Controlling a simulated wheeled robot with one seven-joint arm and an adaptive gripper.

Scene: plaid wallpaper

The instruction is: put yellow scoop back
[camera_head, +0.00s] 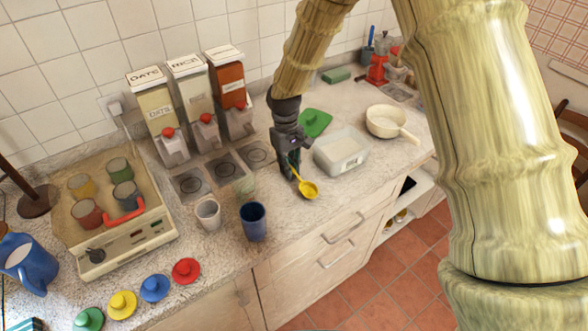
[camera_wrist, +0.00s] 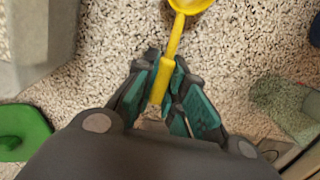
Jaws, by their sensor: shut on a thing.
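The yellow scoop (camera_head: 308,188) is in my gripper (camera_head: 290,165), over the counter in the middle of the head view. In the wrist view my gripper (camera_wrist: 163,85) is shut around the handle of the yellow scoop (camera_wrist: 172,48), and the bowl points away at the top edge. The head view cannot settle whether the scoop touches the counter. A white tub (camera_head: 342,150) with a label stands just right of my gripper, its contents pale. A green lid (camera_head: 315,122) lies behind the tub; it also shows at the left of the wrist view (camera_wrist: 22,130).
A dark blue cup (camera_head: 253,221) and a pale cup (camera_head: 208,214) stand left of the scoop. Three dispensers (camera_head: 187,105) line the wall. A cream pan (camera_head: 388,122) sits right of the tub. Counter in front of the scoop is clear up to its edge.

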